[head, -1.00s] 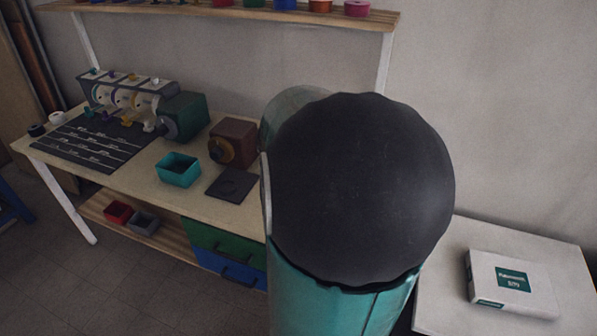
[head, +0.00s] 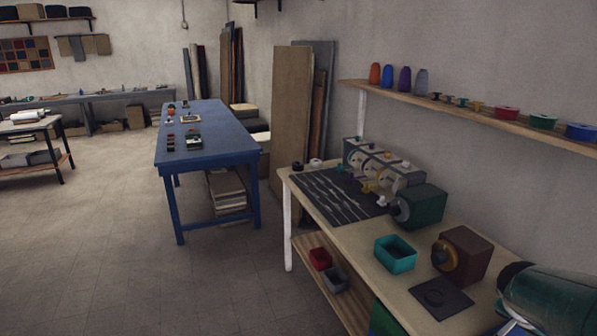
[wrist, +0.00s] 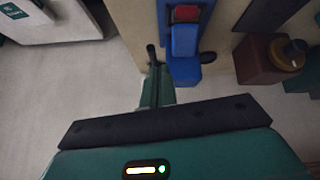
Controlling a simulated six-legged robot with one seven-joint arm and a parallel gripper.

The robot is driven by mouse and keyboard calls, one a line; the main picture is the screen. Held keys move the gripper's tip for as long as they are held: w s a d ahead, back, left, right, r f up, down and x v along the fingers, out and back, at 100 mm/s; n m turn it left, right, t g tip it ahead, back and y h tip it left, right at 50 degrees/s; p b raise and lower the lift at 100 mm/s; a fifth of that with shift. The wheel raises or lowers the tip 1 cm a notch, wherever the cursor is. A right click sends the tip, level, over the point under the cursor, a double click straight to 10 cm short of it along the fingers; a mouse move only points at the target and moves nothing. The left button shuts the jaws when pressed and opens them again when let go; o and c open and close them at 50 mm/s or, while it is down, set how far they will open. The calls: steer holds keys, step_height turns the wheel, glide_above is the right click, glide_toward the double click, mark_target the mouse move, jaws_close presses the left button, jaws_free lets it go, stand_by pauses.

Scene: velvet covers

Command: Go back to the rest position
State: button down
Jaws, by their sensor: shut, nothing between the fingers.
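My gripper (wrist: 157,86) shows in the wrist view, shut and empty. Its dark crossbar (wrist: 165,120) and teal housing with a small light fill the bottom of that view. The fingers point up the picture, over the workbench edge and pale wall. The gripper is not visible in the head view. The wooden workbench (head: 345,228) stands at right in the head view. A brown machine (head: 463,255) on it also shows at right in the wrist view (wrist: 265,65). A blue part with a red top (wrist: 185,42) lies beyond the fingers; whether they touch is unclear.
A teal tray (head: 395,254), dark green machine (head: 422,208) and dark mat (head: 335,197) are on the bench. A wall shelf (head: 470,112) hangs above. A blue table (head: 212,150) stands further back. The floor (head: 110,250) at left is clear.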

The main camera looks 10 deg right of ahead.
steer(key=w+a+r+n+t+y, duration=0.1)
steer(key=a+n, duration=0.6)
steer(key=a, duration=1.2)
steer(key=w+a+r+n+t+y, duration=0.1)
steer(key=a+r+n+t+y, duration=0.2)
steer(key=a, duration=1.7)
step_height(320, 180, up, 3)
steer(key=n+y, duration=0.3)
steer(key=n, duration=0.1)
steer(key=shift+w+t, duration=0.25)
steer(key=shift+t, duration=0.15)
